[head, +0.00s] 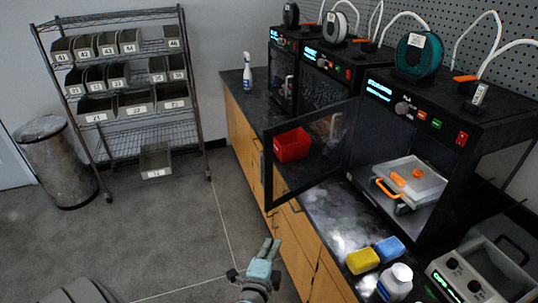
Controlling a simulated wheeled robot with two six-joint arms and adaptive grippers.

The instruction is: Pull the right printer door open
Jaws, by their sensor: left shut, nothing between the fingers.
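The right printer (432,118) is the large black machine nearest me on the counter, with a teal spool on top. Its door (312,168), a dark frame around a clear pane, stands wide open. It swings out to the left from the printer's left side, and its free edge reaches past the counter's front. The printer's chamber is exposed, with a pale plate with orange parts (412,182) inside. My left gripper (271,247) is shut and empty, low in front of the drawers, below the door and apart from it. My right gripper is not in view.
A red bin (292,145) shows beyond the door pane. A yellow block (362,260), a blue block (390,249) and a white bottle (395,282) stand near the counter's front edge.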

